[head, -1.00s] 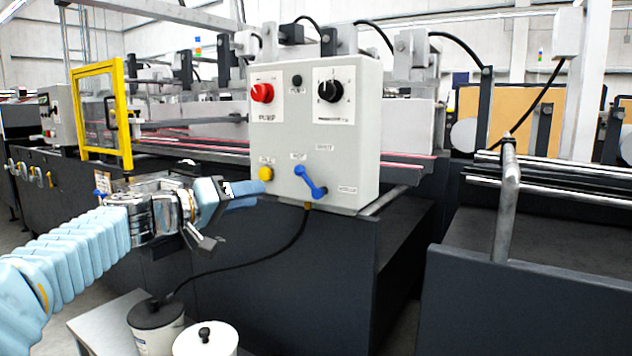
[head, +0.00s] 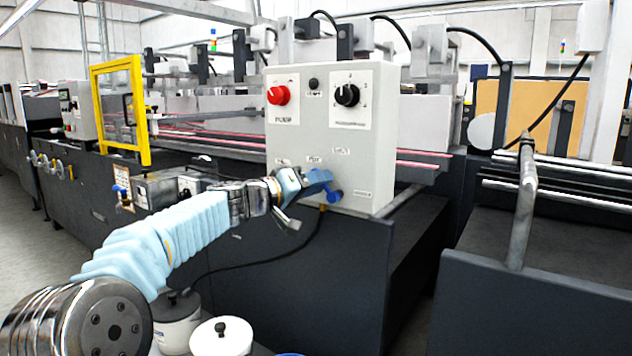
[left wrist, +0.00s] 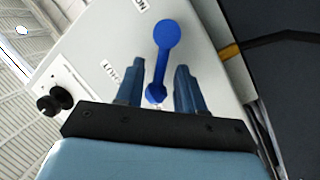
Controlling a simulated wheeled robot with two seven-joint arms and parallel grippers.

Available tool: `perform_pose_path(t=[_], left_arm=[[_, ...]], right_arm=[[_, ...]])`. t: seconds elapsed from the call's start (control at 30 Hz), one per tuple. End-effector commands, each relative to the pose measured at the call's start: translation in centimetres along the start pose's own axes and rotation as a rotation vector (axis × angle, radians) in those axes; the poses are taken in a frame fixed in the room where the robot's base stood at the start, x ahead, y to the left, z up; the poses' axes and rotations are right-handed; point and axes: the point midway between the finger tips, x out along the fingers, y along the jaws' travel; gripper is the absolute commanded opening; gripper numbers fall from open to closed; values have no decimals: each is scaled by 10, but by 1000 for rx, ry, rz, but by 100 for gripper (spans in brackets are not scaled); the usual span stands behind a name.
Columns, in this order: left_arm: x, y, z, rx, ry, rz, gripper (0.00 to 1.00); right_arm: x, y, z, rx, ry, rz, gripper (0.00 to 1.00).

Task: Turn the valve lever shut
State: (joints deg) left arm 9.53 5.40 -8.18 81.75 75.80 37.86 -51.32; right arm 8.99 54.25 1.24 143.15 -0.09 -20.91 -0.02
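The blue valve lever (left wrist: 162,62) is on the front face of the grey control box (head: 290,137). In the left wrist view the lever lies between the two blue fingers of my left gripper (left wrist: 160,85), with a gap on each side. In the head view my left gripper (head: 318,182) is at the lower part of the box and covers much of the lever, whose lower end (head: 334,196) shows just past the fingers. The gripper is open. I cannot tell how deep the lever sits between the fingers. My right gripper is not in view.
The box carries a red knob (head: 278,95) and a black knob (head: 347,95). A black hose (head: 262,262) hangs below it. Two lidded pots, one a white pot (head: 221,340), stand below my left arm. A yellow frame (head: 142,110) stands to the left.

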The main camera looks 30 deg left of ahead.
Motion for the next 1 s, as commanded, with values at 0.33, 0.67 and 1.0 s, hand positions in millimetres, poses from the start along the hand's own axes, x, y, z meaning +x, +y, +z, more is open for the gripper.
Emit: perform_pose_path(t=[0.33,0.67,1.0], left_arm=[[0,0,0,0,0,1,12],[0,0,0,0,0,0,0],[0,3,1,71,-14,-12,0]], right_arm=[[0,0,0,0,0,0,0],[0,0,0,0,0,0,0],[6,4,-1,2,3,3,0]])
